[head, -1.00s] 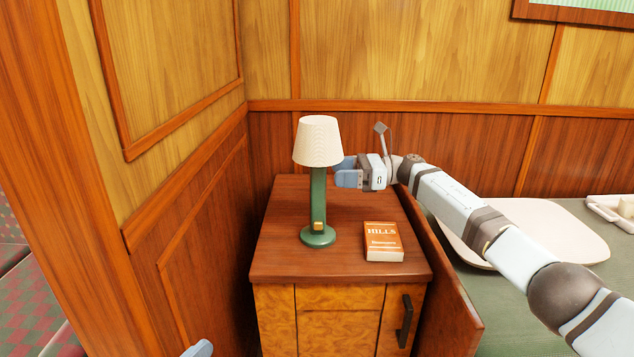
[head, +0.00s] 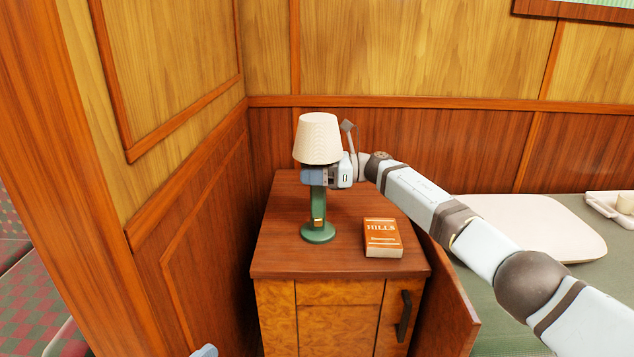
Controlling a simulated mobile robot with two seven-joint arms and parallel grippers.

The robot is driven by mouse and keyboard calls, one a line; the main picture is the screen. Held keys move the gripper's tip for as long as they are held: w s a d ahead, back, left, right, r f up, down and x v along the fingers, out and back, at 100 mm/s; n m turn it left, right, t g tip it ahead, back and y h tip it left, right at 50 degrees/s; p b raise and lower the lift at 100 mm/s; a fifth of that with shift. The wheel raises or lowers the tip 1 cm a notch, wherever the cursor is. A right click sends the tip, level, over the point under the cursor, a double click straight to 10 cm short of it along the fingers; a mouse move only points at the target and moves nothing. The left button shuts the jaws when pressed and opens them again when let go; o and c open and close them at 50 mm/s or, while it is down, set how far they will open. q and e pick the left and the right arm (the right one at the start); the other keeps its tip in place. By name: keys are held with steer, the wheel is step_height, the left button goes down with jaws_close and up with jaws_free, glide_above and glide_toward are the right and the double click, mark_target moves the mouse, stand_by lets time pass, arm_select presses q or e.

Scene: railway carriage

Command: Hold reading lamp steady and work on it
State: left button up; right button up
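The reading lamp (head: 318,212) stands upright on the small wooden cabinet, with a cream pleated shade, a green stem and a round green base. A small brass-coloured piece (head: 318,222) sits low on the stem. My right gripper (head: 314,176) is at the upper stem just below the shade, its blue-grey fingers level with the stem. One finger shows in front of the stem; whether the fingers are closed on it I cannot tell. Of my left arm only a small pale part shows at the bottom edge; its gripper is not in view.
The cabinet top (head: 279,253) also bears an orange and white book (head: 382,238) right of the lamp. Wood-panelled walls close in behind and at the left.

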arm_select(q)
steer(key=shift+w, duration=0.1)
arm_select(e)
steer(key=c, duration=0.9)
arm_select(q)
steer(key=shift+w+b, duration=0.1)
steer(key=shift+b, duration=0.2)
steer(key=shift+f, duration=0.4)
arm_select(e)
steer(key=shift+f, duration=0.15)
arm_select(q)
steer(key=shift+s, duration=0.2)
jaws_close()
arm_select(e)
steer(key=shift+s+f, duration=0.1)
steer(key=shift+f, duration=0.1)
stand_by(0.4)
